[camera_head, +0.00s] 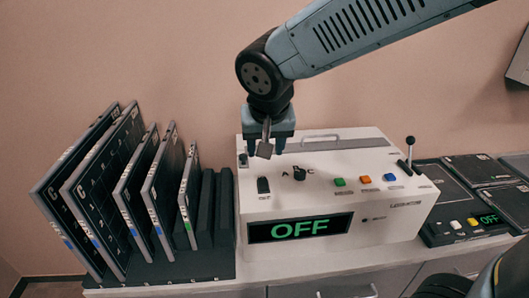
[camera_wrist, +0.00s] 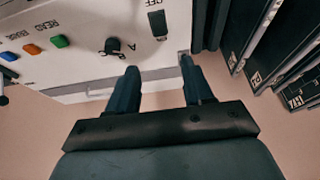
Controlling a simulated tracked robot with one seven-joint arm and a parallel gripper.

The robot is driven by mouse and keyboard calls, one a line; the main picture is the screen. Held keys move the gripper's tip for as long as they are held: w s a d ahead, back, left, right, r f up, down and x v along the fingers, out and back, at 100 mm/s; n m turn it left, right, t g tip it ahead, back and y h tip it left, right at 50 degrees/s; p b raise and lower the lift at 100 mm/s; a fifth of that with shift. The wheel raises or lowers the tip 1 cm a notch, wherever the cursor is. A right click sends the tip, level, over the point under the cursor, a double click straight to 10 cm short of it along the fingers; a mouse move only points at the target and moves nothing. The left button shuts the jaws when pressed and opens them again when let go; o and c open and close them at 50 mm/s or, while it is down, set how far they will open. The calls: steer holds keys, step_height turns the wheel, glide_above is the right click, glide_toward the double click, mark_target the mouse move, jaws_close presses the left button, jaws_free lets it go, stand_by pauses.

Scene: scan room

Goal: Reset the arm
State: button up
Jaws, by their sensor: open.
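My gripper (camera_head: 270,143) hangs from the blue-grey arm over the back left part of the white control box (camera_head: 390,222). In the wrist view my gripper (camera_wrist: 160,80) has its two dark fingers apart with nothing between them. The box carries a black rotary knob (camera_head: 299,173), a black rocker switch (camera_head: 263,186), and green, orange and blue buttons. Its display (camera_head: 300,228) reads OFF in green. The wrist view also shows the knob (camera_wrist: 113,45) and the rocker switch (camera_wrist: 158,24) beyond the fingertips. I cannot tell whether the fingers touch the box.
Several dark upright panels (camera_head: 128,190) lean in a rack left of the box. A black-knobbed lever (camera_head: 409,150) rises at the box's right. Flat black cassettes (camera_head: 445,185) and a smaller unit with a green OFF display (camera_head: 465,226) lie further right. The pink wall is close behind.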

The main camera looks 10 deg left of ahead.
steer(key=shift+r, duration=0.1)
steer(key=s+d+r+m, duration=0.1)
steer(key=s+d+r, duration=0.2)
steer(key=d, duration=1.1)
steer(key=s+d+r+m+t+h, duration=0.1)
steer(key=s+d+r, duration=0.2)
steer(key=d, duration=1.2)
steer(key=shift+s+d+r+m, duration=0.15)
steer(key=shift+d+m, duration=0.05)
steer(key=shift+m, duration=0.2)
